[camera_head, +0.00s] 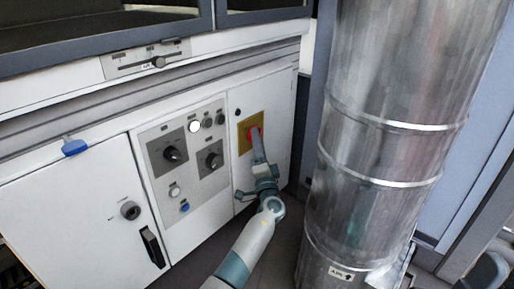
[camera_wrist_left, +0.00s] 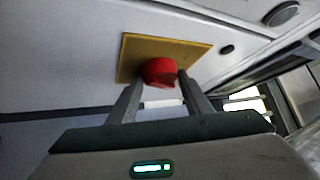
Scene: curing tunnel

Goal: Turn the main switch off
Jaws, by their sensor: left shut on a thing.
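The main switch (camera_wrist_left: 158,72) is a red knob on a yellow square plate (camera_wrist_left: 190,50), mounted on the white cabinet front. In the head view the yellow plate (camera_head: 243,134) is at centre right, and the red knob (camera_head: 254,133) is partly covered by my gripper. My left gripper (camera_head: 256,141) reaches up to the knob and is shut on it. In the left wrist view its two fingers (camera_wrist_left: 158,84) stand on either side of the knob. The knob's exact turn angle is hard to tell. My right gripper is not in view.
A panel with dials (camera_head: 172,154) and buttons is left of the switch. A cabinet door with a black handle (camera_head: 152,246) is farther left. A large shiny metal duct (camera_head: 385,130) stands close on the right of my arm.

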